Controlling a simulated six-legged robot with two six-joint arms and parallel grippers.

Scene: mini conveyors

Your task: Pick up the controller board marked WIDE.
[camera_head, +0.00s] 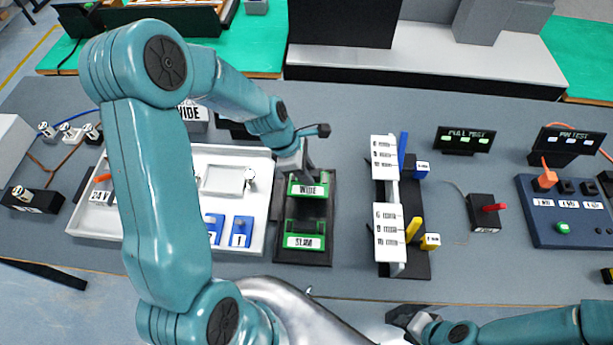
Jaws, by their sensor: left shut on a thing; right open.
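The controller board marked WIDE (309,190) is green with a white label and sits in the far slot of a dark stand (303,259). A second green board marked SLIM (304,241) is in the near slot. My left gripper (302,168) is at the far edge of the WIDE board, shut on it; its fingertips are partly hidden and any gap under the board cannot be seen. My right gripper (405,319) is open and empty, low at the bottom edge, away from the boards.
A white tray (257,161) with blue parts lies left of the stand, partly behind my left arm. A white-labelled rack (388,215) with blue and yellow levers stands to the right. Further right are a red-lever box (485,212) and a blue panel (567,232).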

